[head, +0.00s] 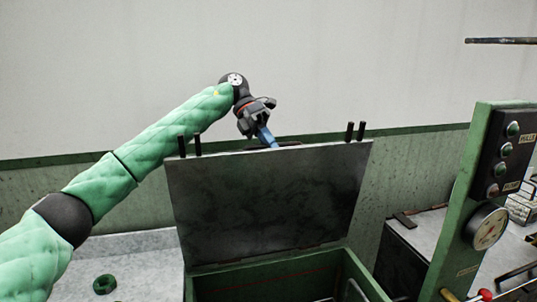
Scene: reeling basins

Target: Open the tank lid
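The tank lid (270,200) is a dark grey metal plate. It stands raised, close to upright, at the back of the green tank (285,268), whose inside shows below it. My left gripper (268,138) is at the lid's top edge, near its middle, with a blue piece between it and the edge. Whether its fingers are closed on the lid or a handle cannot be made out. My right gripper is not in view.
A green control panel (475,190) with buttons and a round gauge (489,228) stands at the right. A pale counter (135,265) with a green ring (104,284) lies at the left. A wall is behind the lid.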

